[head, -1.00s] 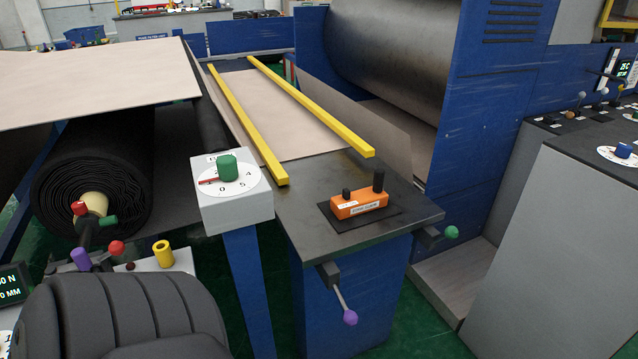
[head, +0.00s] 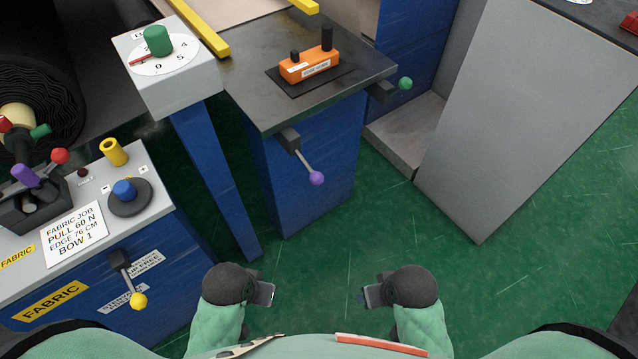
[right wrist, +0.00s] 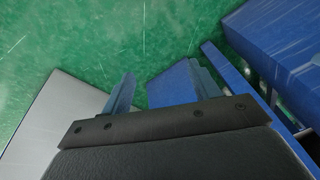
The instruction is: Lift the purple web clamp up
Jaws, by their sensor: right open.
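The purple web clamp is a lever with a purple ball knob (head: 316,178) on a thin metal rod. It hangs down and to the right from a dark bracket (head: 287,139) on the front edge of the black-topped stand (head: 255,113). My left gripper (head: 272,294) is low in the head view, below and left of the knob and well apart from it; its jaws are too small to judge. My right gripper (head: 364,296) is below and right of the knob, apart from it. In the right wrist view its two fingers (right wrist: 158,92) are spread with nothing between them.
A green-knobbed lever (head: 404,84) is on the stand's right side. An orange block (head: 309,66) sits on top. A dial box (head: 165,65) stands left, beside a control panel with a yellow-knobbed lever (head: 138,300). A grey cabinet (head: 510,110) is right. Green floor before the stand is clear.

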